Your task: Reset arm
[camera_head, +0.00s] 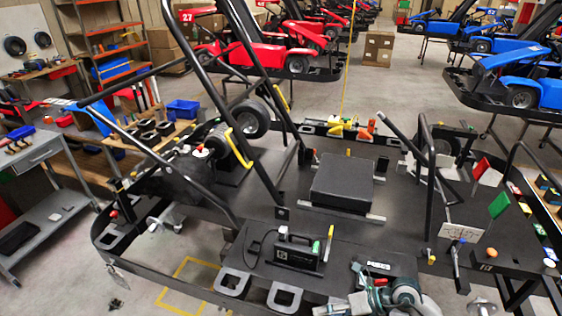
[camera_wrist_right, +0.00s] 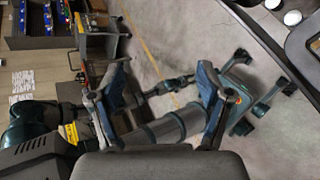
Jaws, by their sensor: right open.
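My right gripper (camera_wrist_right: 162,75) is open in the right wrist view, its two dark blue-grey fingers spread wide with nothing between them. Behind the fingers are blurred parts of my own body and the grey floor. In the head view, teal and grey parts of my own arm (camera_head: 405,296) show at the bottom edge, beside the near side of the black kart frame (camera_head: 265,205). I cannot make out gripper fingers there. My left gripper is not in view.
The kart frame fills the middle, with upright bars and a flat black box (camera_head: 343,180). A black device (camera_head: 297,253) lies on its near side. A grey cart (camera_head: 45,205) stands left. Red karts (camera_head: 265,48) and blue karts (camera_head: 515,75) stand behind. Floor is open between them.

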